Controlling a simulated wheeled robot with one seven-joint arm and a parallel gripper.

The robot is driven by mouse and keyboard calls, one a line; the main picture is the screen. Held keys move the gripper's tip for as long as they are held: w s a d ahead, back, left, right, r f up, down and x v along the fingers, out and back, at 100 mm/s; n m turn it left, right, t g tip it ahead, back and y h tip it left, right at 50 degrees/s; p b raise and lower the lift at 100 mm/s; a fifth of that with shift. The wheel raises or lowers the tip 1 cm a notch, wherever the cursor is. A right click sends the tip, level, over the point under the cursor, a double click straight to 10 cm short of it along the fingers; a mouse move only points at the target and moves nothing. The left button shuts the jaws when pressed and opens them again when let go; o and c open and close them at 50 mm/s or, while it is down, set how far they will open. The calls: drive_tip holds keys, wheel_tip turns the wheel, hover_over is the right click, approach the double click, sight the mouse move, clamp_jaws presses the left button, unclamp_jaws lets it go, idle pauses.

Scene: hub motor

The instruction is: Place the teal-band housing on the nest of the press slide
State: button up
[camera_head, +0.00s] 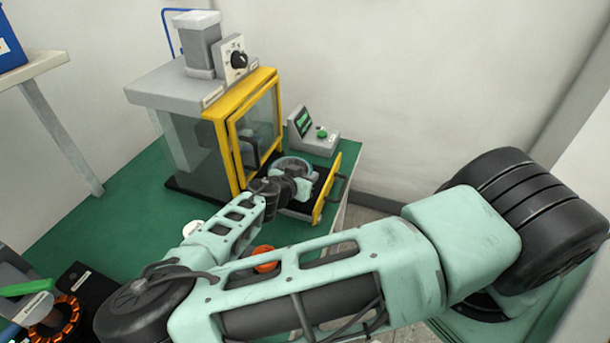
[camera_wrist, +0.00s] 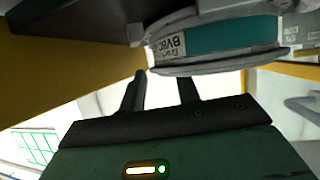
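The teal-band housing (camera_head: 293,166) is a round grey ring over the pulled-out press slide (camera_head: 298,209) in the head view. My gripper (camera_head: 303,186) is at its near side and covers part of it. In the wrist view the housing (camera_wrist: 220,38) fills the upper right, with its teal band and white label showing. My gripper's two dark fingers (camera_wrist: 162,85) stand apart with a light gap between them, tips close to the housing's rim. Whether they touch it is unclear. The nest is hidden, so I cannot tell how the housing sits.
The press (camera_head: 190,120) with its yellow-framed door (camera_head: 258,130) stands behind the slide. A control box (camera_head: 317,137) stands to the right. A yellow slide front (camera_head: 327,190) borders the slide. An orange ring (camera_head: 265,262) and a copper-wound stator (camera_head: 55,322) are nearer.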

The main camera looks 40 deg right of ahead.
drive_tip(key=b+v, duration=0.4)
drive_tip(key=v, duration=0.8)
idle(0.4)
